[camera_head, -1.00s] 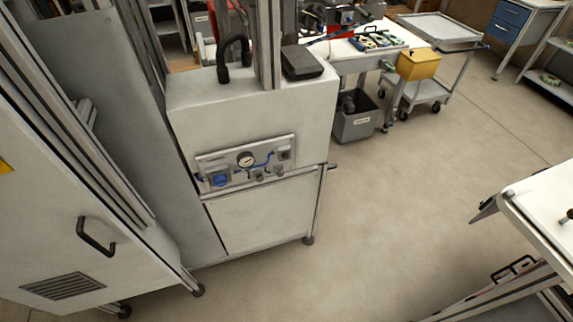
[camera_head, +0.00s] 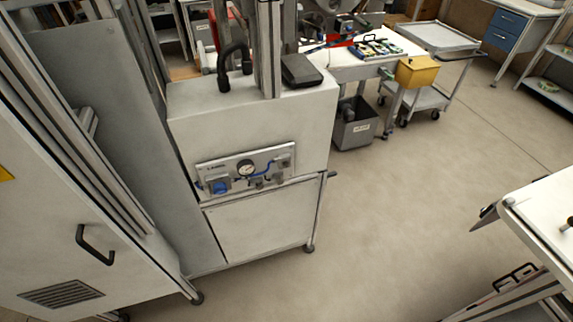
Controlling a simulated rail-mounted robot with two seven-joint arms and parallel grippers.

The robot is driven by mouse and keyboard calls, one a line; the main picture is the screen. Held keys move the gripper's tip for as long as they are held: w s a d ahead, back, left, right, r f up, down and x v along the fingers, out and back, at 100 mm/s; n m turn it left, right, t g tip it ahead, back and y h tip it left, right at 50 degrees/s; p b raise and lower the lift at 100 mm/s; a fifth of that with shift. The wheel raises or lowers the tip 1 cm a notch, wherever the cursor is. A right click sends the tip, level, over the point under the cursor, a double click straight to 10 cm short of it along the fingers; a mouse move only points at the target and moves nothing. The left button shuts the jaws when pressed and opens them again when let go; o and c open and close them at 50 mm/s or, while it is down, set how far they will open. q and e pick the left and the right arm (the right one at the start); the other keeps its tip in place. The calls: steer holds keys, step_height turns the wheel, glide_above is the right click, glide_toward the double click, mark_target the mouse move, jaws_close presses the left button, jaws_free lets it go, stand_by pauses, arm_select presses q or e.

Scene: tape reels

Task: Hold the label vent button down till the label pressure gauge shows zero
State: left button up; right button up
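A label pneumatic panel (camera_head: 245,170) is fixed to the front of a white machine cabinet (camera_head: 250,125). The round pressure gauge (camera_head: 246,168) has a white face; its needle is too small to read. A blue part (camera_head: 219,186) sits at the panel's lower left, and blue tubing runs across to a grey block (camera_head: 286,162) at the right. Small fittings (camera_head: 257,183) sit along the lower edge. I cannot tell which part is the vent button. Neither of my grippers is in view.
A tall grey cabinet with a black handle (camera_head: 95,245) stands at the left. A white-topped table (camera_head: 545,210) juts in at the right. A grey bin (camera_head: 356,128), a yellow box (camera_head: 417,72) and a trolley (camera_head: 438,34) stand behind. The floor between is clear.

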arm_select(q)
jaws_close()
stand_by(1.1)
